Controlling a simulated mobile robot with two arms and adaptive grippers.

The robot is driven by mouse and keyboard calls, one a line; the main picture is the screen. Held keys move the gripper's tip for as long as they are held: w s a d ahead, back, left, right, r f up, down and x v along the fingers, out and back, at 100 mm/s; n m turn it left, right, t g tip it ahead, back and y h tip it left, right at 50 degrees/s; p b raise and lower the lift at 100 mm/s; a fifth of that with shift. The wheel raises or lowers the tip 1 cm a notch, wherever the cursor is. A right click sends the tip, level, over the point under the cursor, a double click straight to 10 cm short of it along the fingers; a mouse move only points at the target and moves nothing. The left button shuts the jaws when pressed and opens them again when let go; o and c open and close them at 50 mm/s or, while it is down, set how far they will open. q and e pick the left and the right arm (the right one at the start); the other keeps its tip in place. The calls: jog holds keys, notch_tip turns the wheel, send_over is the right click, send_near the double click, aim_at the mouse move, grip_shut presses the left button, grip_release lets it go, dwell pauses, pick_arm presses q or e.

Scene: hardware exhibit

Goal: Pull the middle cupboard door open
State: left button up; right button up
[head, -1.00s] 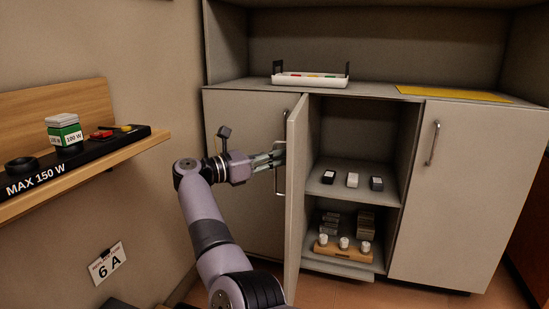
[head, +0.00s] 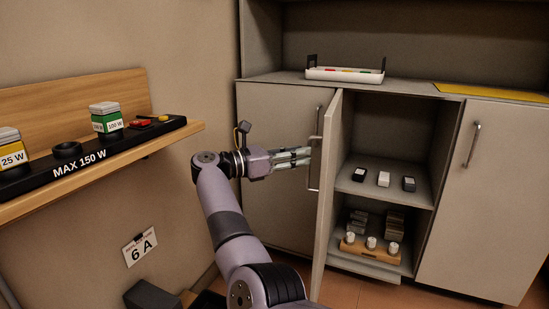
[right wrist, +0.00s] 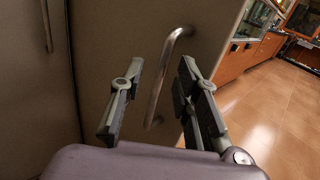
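The middle cupboard door (head: 326,215) stands wide open, swung out and seen nearly edge-on in the head view. Its metal bar handle (head: 313,177) is on the door's left-facing side. The handle (right wrist: 160,85) also shows in the right wrist view, upright and slanted, between my two fingers. My right gripper (head: 308,157) is at the handle in the head view. In the right wrist view its fingers (right wrist: 160,105) are apart, one on each side of the handle, with visible gaps. My left gripper is not in view.
The left door (head: 275,150) and right door (head: 480,200) are closed. Inside the middle cupboard, a shelf (head: 375,192) holds small boxes. A wooden block (head: 355,250) with white knobs stands below. A wall shelf (head: 130,150) juts out at the left. A white tray (head: 320,75) sits on top.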

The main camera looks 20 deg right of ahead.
jog(key=a, duration=0.8)
jog(key=shift+a, duration=0.35)
jog(key=shift+w, duration=0.1)
